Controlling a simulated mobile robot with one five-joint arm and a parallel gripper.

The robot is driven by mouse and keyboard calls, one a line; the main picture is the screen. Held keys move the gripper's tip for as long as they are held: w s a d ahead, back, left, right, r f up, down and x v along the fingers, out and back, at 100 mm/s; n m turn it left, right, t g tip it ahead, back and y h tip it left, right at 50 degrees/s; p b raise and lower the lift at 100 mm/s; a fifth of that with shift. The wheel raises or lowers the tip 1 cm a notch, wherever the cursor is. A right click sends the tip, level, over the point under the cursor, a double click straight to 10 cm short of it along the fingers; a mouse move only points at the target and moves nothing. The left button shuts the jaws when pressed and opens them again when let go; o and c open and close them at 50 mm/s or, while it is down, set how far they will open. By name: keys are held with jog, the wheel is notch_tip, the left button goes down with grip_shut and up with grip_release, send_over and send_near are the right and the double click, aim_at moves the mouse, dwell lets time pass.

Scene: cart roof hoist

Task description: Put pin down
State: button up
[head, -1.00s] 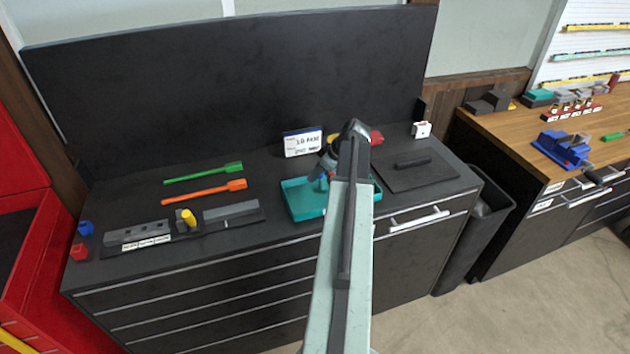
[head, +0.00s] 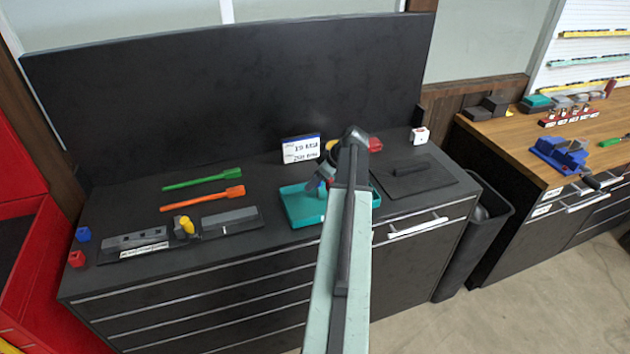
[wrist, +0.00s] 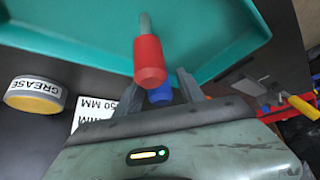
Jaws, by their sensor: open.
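A pin with a red grip and a grey shaft (wrist: 149,60) shows in the wrist view over the teal tray (wrist: 225,55), close in front of my gripper (wrist: 160,84). A blue-gripped piece (wrist: 160,95) is partly hidden behind the red grip. My gripper's two fingers stand apart, one on each side of these grips. I cannot tell whether either finger touches them. In the head view the teal tray (head: 303,208) lies on the black bench, and my arm covers its right part and most of my gripper.
Left on the bench are a green tool (head: 203,179), an orange tool (head: 202,197) and a grey fixture with a yellow piece (head: 184,226). A white label card (head: 300,148) stands behind the tray. A black plate with a handle (head: 413,175) lies right. A grease tin (wrist: 35,94) is near my gripper.

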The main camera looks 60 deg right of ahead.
jog(key=p+v, duration=0.9)
jog(key=v, duration=0.2)
jog(key=shift+s+r, duration=0.1)
jog(key=shift+r, duration=0.25)
jog(key=shift+f, duration=0.15)
